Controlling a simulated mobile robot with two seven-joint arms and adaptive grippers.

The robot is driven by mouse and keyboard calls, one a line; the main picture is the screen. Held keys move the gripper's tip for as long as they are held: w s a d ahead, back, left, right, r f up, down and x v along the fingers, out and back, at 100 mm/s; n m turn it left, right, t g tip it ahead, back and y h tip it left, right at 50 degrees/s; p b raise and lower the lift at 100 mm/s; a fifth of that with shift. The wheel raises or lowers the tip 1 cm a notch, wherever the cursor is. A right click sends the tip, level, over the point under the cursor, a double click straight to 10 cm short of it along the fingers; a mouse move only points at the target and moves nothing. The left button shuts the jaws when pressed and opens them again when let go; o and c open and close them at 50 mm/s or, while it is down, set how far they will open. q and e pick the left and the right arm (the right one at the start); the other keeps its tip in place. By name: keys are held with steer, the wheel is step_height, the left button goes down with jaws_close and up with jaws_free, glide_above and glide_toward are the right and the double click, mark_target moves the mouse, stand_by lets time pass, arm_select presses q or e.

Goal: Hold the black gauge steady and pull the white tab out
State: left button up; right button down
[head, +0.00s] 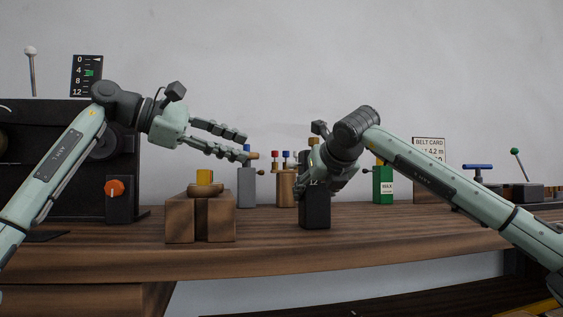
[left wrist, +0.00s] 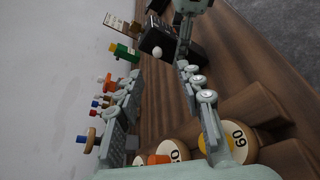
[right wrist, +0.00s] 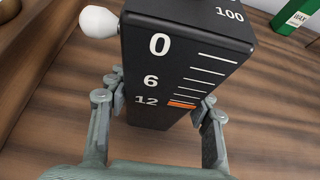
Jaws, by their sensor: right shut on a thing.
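The black gauge (head: 315,213) stands upright on the wooden bench, below my right gripper (head: 318,184). The right wrist view shows the gauge (right wrist: 178,55) with white marks 0, 6 and 12 and an orange bar near 12. My right gripper is shut on its sides. The white tab (right wrist: 99,21) is a rounded knob sticking out of the gauge's side. It also shows in the left wrist view (left wrist: 157,52), beside the gauge (left wrist: 158,38); I cannot make it out in the head view. My left gripper (head: 243,146) is open and empty, in the air left of the gauge.
A wooden block (head: 195,224) with a round piece and yellow top stands left of the gauge. Behind are a grey post (head: 246,187), wooden pegs and a green box (head: 383,185). A black machine with an orange knob (head: 115,187) stands at left. Bench front is clear.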

mark_target(287, 163)
arm_select(q)
steer(key=x, duration=1.1)
steer(key=shift+w+d, duration=0.15)
steer(key=shift+w, duration=0.35)
steer(key=shift+c, duration=0.2)
jaws_close()
